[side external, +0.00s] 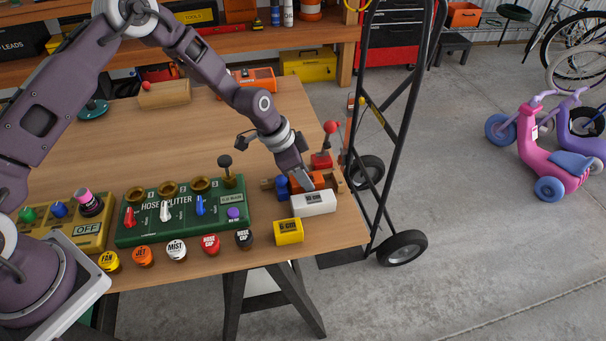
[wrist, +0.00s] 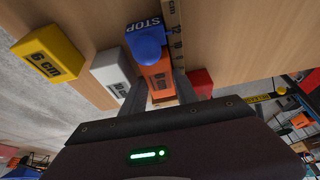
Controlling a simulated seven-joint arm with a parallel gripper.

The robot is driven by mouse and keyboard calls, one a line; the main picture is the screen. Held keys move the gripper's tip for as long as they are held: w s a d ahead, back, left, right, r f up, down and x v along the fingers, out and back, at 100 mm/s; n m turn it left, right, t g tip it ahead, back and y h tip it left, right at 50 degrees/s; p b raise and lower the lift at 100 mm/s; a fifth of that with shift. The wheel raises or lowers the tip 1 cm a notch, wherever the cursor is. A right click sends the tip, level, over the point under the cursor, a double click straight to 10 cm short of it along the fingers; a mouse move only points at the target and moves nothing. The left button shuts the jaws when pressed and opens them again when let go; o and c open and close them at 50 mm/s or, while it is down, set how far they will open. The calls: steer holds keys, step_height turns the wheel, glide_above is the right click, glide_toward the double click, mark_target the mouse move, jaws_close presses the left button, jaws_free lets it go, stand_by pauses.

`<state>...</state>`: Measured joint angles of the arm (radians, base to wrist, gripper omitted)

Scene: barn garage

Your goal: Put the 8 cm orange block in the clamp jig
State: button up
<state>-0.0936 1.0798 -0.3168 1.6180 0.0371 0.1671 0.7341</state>
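The orange block (side external: 306,182) sits in the area of the clamp jig, between its blue stop and its red clamp end. It also shows in the wrist view (wrist: 157,76), close to the blue STOP block (wrist: 143,28) and its round blue knob (wrist: 148,48). The clamp jig has a ruler strip (wrist: 172,28) and a red-knobbed lever (side external: 331,128). My gripper (side external: 302,183) reaches down at the orange block, with a grey finger on each side of it. Whether the fingers press on it is unclear. The block's underside is hidden.
A white block (side external: 314,203) and a yellow 6 cm block (side external: 289,231) lie at the table's front right edge, near the jig. A green hose splitter box (side external: 180,211) stands to the left, with several labelled caps before it. A hand truck (side external: 385,120) stands beyond the table's right edge.

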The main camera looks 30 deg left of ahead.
steer(key=shift+s+a+f, duration=0.1)
steer(key=shift+f, duration=0.05)
steer(key=v, duration=1.2)
steer(key=shift+r, duration=0.35)
steer(key=s+a+r+n+t+y, duration=0.1)
steer(key=s+a+r+n+y, duration=0.3)
steer(key=s+r, duration=1.25)
steer(key=s+a+r+n, duration=0.1)
steer(key=s+n, duration=0.1)
steer(key=s, duration=0.5)
steer(key=s+a+r+n+t, duration=0.1)
steer(key=s+a+n, duration=0.1)
steer(key=s, duration=0.6)
steer(key=shift+r+n+h, duration=0.25)
steer(key=shift+n+h, duration=0.15)
steer(key=shift+n, duration=0.1)
